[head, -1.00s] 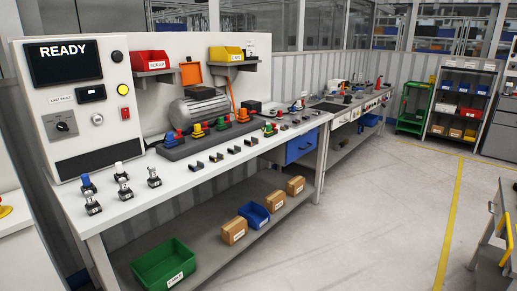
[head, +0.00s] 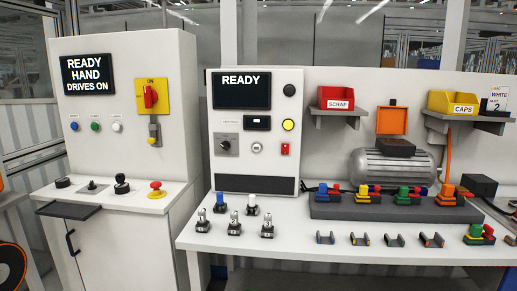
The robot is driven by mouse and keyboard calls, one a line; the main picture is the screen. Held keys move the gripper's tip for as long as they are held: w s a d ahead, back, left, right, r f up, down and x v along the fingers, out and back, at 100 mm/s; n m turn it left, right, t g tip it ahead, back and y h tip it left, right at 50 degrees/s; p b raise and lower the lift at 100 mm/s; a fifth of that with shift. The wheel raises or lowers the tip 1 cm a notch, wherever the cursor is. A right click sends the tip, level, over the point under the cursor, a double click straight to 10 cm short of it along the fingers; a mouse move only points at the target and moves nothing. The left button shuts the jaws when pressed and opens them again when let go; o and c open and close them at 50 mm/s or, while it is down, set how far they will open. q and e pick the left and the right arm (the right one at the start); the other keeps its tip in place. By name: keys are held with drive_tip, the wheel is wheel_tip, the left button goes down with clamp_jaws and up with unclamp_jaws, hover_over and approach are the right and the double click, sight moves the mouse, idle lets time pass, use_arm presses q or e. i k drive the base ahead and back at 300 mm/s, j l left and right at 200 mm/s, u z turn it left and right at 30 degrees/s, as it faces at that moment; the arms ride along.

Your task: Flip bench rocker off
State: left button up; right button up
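The bench panel (head: 253,180) stands upright at the back left of the white workbench in the head view. A small red rocker switch (head: 285,149) sits at its right side, below a yellow round lamp (head: 289,125). The rocker is too small for me to tell which way it is tipped. The panel's screen (head: 241,91) reads READY. A small dark display (head: 257,123) and a rotary knob (head: 226,144) are left of the rocker. Neither of my grippers is in view.
A control cabinet (head: 124,118) at left has a red rotary switch (head: 150,96) and a red mushroom button (head: 156,190). Several small switch parts (head: 234,223) stand on the bench before the panel. A motor (head: 391,167) and red and yellow bins (head: 336,98) are at right.

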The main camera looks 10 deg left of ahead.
sight(285, 150)
drive_tip(key=l+u, duration=0.35)
drive_tip(key=l, duration=0.45)
drive_tip(key=k+l+u, duration=0.1)
drive_tip(key=l+u, duration=0.25)
drive_tip(key=l, duration=0.4)
drive_tip(key=i, duration=1.7)
drive_tip(key=k+l+z, duration=0.1)
drive_tip(key=z, duration=0.2)
drive_tip(key=k+l+z, duration=0.15)
drive_tip(key=z, duration=0.15)
